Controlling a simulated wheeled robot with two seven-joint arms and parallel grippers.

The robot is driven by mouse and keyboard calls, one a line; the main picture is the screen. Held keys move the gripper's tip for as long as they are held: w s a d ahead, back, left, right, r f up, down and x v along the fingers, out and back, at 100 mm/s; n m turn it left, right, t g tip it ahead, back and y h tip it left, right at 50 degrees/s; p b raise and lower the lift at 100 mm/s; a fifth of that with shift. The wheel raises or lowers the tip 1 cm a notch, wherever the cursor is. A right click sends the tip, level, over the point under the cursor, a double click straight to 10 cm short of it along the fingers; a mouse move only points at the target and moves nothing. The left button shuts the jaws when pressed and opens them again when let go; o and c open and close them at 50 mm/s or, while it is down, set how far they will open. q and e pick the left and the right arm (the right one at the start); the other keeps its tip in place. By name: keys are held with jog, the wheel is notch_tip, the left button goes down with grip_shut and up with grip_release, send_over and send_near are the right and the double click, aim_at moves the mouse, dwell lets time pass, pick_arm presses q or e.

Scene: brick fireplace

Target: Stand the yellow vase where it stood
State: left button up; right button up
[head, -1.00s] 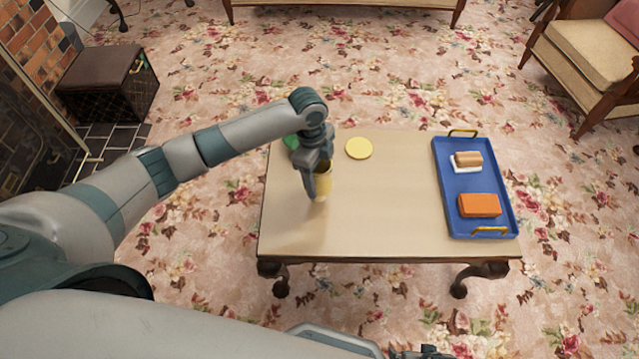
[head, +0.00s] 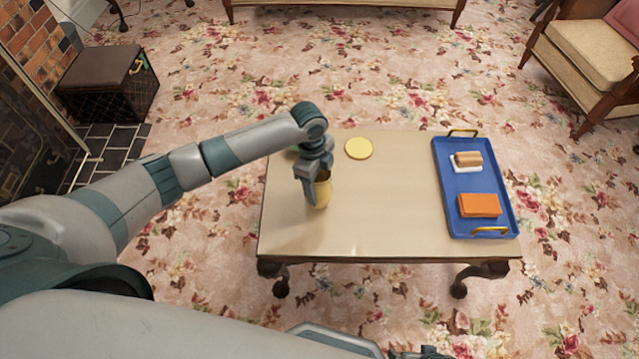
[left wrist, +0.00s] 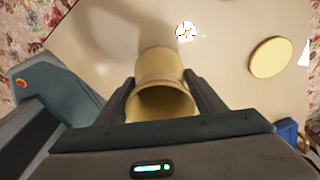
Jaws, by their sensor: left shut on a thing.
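The yellow vase (head: 322,190) is upright at the left part of the table, in the jaws of my left gripper (head: 315,183). In the left wrist view, the vase (left wrist: 165,85) sits between the two dark fingers (left wrist: 160,100), its open mouth toward the camera. My left gripper is shut on it. I cannot tell whether its base touches the tabletop. A flat round yellow disc (head: 358,148) lies near the far edge of the table, apart from the vase.
The wooden table (head: 385,215) is bare in the middle. A blue tray (head: 459,225) on its right holds an orange block (head: 479,205) and a brown item on white (head: 467,160). The left wrist view shows a small white patterned spot (left wrist: 186,31), unclear what.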

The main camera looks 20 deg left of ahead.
pick_arm(q)
jog(key=o, duration=1.4)
jog(key=shift+f, duration=0.1)
jog(key=shift+r, duration=0.5)
jog(key=r, duration=0.6)
jog(key=a+r, duration=0.1)
jog(key=r, duration=0.3)
jog(key=shift+w+a, duration=0.1)
jog(key=shift+w, duration=0.05)
jog(key=shift+r, duration=0.65)
pick_arm(e)
jog(key=shift+s+d+f, duration=0.1)
jog(key=shift+s+f, duration=0.1)
jog(key=shift+f, duration=0.3)
pick_arm(q)
jog(key=shift+f, duration=0.1)
pick_arm(e)
jog(key=shift+s, duration=0.15)
